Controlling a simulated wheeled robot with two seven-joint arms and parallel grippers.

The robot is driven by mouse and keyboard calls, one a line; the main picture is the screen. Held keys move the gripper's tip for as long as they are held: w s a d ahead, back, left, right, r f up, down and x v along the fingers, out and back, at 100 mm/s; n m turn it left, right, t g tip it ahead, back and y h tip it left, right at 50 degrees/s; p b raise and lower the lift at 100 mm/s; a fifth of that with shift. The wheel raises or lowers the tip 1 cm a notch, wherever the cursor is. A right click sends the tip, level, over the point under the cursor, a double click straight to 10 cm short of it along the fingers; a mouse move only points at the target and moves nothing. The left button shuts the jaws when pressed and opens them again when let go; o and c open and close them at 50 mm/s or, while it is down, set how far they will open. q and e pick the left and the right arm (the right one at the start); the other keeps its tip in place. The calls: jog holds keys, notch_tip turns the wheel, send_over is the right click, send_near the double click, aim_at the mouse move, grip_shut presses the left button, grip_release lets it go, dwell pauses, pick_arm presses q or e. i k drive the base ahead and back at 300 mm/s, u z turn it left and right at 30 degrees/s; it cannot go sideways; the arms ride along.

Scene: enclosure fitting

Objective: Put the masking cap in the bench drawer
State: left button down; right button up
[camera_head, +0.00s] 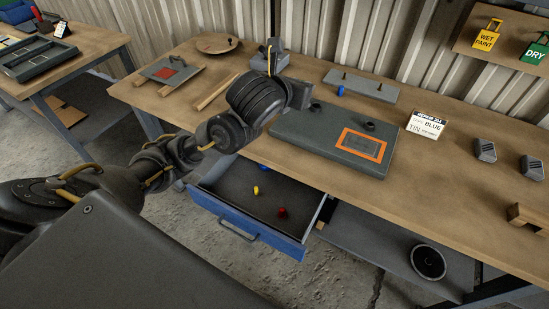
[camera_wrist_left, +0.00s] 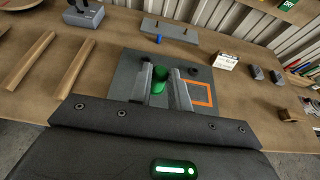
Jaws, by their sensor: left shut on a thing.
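A green masking cap (camera_wrist_left: 160,78) is held between the fingers of my left gripper (camera_wrist_left: 163,88), which is shut on it. In the head view my left gripper (camera_head: 299,93) is above the left part of the grey panel on the bench; my wrist hides the cap there. The blue bench drawer (camera_head: 245,236) is pulled open under the bench front, below and nearer than the gripper. Inside lie a yellow cap (camera_head: 256,190), a red cap (camera_head: 282,212) and a blue piece (camera_head: 262,167) near the back. My right gripper is not in view.
The grey panel (camera_head: 290,140) has an orange-framed window and dark round fittings. Behind it a grey peg strip (camera_head: 362,84) carries a blue cap (camera_head: 340,90). A repair label card (camera_head: 427,123) and grey blocks (camera_head: 485,150) stand to the right. A lower shelf (camera_head: 380,240) lies right of the drawer.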

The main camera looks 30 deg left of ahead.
aim_at(231, 190)
jog(key=u, duration=2.6)
jog(key=k, duration=1)
jog(key=z, duration=1.25)
jog(key=i, duration=0.5)
jog(key=u, duration=0.05)
